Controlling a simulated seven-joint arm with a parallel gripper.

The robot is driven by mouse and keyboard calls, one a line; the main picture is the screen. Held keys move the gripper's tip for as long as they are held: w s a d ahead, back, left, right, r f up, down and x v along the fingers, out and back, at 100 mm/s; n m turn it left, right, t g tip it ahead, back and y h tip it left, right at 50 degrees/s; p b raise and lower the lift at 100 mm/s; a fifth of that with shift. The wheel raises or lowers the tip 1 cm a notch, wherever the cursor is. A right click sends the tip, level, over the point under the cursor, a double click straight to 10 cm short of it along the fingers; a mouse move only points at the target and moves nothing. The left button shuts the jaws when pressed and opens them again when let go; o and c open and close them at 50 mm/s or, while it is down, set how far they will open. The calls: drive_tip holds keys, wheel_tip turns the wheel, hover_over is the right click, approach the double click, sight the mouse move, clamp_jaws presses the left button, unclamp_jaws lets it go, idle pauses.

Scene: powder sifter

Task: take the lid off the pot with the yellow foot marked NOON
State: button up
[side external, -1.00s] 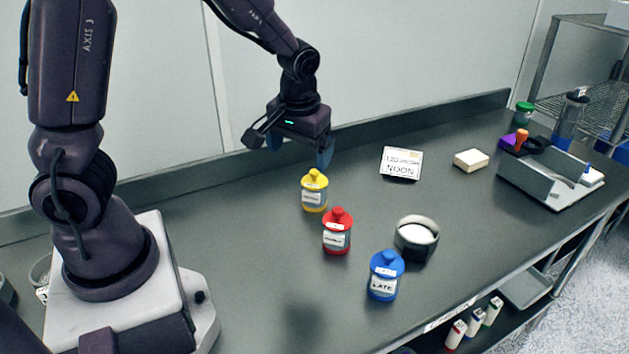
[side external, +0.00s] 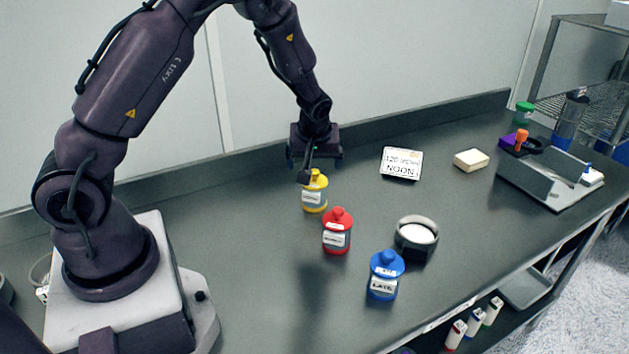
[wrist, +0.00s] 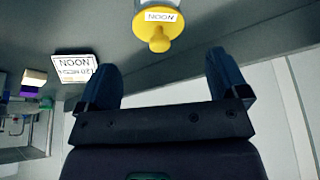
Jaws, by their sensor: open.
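The pot with the yellow foot (side external: 314,206) stands upright on the dark bench, with its yellow knobbed lid (side external: 315,179) on. In the wrist view the yellow lid (wrist: 160,27) shows at the top, and the pot's label reads NOON. My gripper (side external: 315,161) is open and empty, above and just behind this pot in the side view. In the wrist view its two blue fingers (wrist: 166,70) are spread, with the lid's knob ahead of the gap between them, apart from both. The gripper partly overlaps the lid's top in the side view.
A red-lidded pot (side external: 337,233) and a blue-lidded pot marked LATE (side external: 384,279) stand nearer the front. A dark round bowl with white contents (side external: 416,238) is beside them. A NOON card (side external: 401,163), a pale block (side external: 471,160) and a grey tray (side external: 548,181) lie to the right.

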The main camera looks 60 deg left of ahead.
sight(315, 171)
drive_tip(key=x, duration=0.5)
drive_tip(key=shift+w+a+f, duration=0.1)
drive_tip(key=shift+a, duration=0.05)
drive_tip(key=c, duration=1)
